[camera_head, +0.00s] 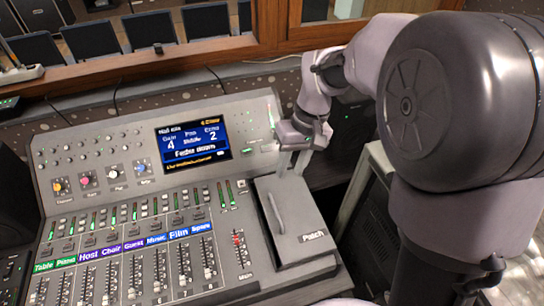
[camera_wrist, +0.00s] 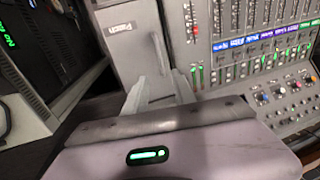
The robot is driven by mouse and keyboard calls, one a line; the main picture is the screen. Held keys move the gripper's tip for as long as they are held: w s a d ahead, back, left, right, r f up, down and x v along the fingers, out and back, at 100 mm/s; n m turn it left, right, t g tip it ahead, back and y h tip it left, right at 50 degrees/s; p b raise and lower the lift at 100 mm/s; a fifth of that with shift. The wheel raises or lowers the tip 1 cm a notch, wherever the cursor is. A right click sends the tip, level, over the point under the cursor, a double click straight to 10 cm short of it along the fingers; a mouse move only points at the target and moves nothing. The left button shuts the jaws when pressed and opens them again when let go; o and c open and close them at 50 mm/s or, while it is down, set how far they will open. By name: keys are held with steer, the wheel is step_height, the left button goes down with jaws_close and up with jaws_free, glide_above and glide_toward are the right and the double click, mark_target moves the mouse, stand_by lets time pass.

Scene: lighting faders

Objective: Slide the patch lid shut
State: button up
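The patch lid (camera_head: 300,215) is a grey panel marked "Patch" at the right end of the mixing console. A raised bar handle (camera_head: 277,213) runs along its left part. In the wrist view the lid (camera_wrist: 125,50) is at top left and its handle (camera_wrist: 160,52) points down towards my fingers. My gripper (camera_head: 294,160) is over the far end of the lid, with its fingers pointing down. In the wrist view my gripper (camera_wrist: 160,82) has its two pale fingers spread, with the handle's end between or just beyond them. I cannot tell whether they touch it.
Faders with coloured labels (camera_head: 130,246) fill the console left of the lid. A lit screen (camera_head: 193,142) stands behind them. A red-marked main fader (camera_head: 238,240) is close beside the lid. A dark rack in a pale frame (camera_head: 372,220) stands on the right, across a gap.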

mark_target(276, 211)
steer(key=a+f+b, duration=0.1)
steer(key=f+b, duration=0.1)
steer(key=f, duration=0.3)
steer(key=a+f+b, duration=0.1)
steer(key=f+b, duration=0.1)
steer(key=f, duration=0.4)
steer(key=s+a+f+b, duration=0.1)
steer(key=f+b, duration=0.1)
steer(key=f, duration=0.3)
steer(key=shift+f, duration=0.2)
jaws_close()
stand_by(0.4)
